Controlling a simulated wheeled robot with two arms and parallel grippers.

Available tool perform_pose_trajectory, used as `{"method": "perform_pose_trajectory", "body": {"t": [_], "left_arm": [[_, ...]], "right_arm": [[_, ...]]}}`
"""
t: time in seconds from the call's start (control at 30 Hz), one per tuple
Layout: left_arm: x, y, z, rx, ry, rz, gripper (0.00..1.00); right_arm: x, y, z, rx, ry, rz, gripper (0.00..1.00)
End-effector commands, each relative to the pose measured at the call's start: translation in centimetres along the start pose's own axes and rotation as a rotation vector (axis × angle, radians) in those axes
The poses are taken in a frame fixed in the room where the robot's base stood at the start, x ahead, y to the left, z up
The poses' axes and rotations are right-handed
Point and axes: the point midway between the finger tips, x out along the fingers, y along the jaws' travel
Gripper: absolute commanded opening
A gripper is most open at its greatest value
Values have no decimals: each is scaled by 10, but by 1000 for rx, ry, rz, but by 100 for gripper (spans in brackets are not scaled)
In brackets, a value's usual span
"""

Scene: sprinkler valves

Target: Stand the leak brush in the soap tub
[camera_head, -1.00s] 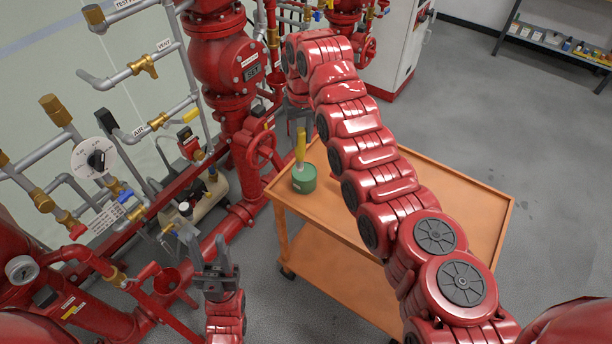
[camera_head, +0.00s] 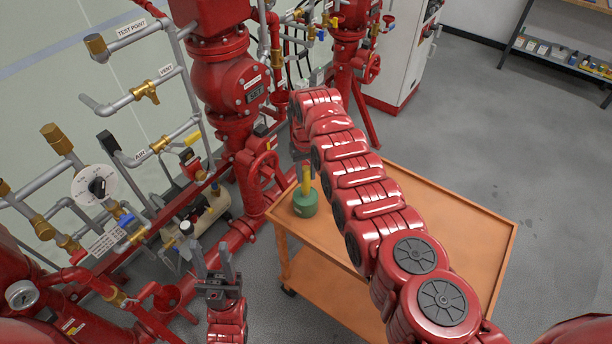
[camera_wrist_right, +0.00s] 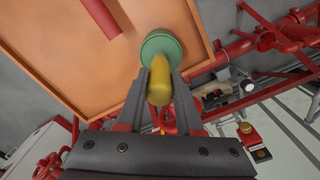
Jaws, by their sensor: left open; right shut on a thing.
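The leak brush has a yellow handle (camera_head: 306,182) and is roughly upright above the green soap tub (camera_head: 306,205). Its lower end reaches the tub's top; I cannot see how far it goes inside. The tub stands at the near left corner of the orange cart (camera_head: 450,210). My right gripper (camera_head: 304,165) is shut on the brush handle. In the right wrist view the yellow handle (camera_wrist_right: 159,85) lies between the fingers, with the green tub (camera_wrist_right: 162,44) just beyond. My left gripper (camera_head: 216,268) is open and empty, low at the left, away from the cart.
Red pipes and valves (camera_head: 225,75) stand close behind and left of the cart. A red bar-like thing (camera_wrist_right: 100,22) lies on the cart top in the right wrist view. A shelf (camera_head: 560,55) stands far back right. The cart's right part is clear.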

Motion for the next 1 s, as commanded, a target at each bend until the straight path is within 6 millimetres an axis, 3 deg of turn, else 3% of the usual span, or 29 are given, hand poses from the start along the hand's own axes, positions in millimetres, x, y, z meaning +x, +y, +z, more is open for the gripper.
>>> {"method": "perform_pose_trajectory", "body": {"t": [0.1, 0.5, 0.53, 0.67, 1.0], "left_arm": [[-9, 0, 2, 0, -1, 0, 44], [-12, 1, 2, 0, -1, 0, 44], [-11, 0, 2, 0, -1, 0, 44], [-11, 0, 2, 0, -1, 0, 44], [-8, 0, 1, 0, -1, 0, 44]], "right_arm": [[16, -1, 1, -2, -5, 0, 0], [21, -1, 0, -1, 0, -1, 0], [20, -1, 0, -1, 0, -1, 38], [20, -1, 0, -1, 0, -1, 62], [17, -1, 0, -1, -1, -1, 65]]}}
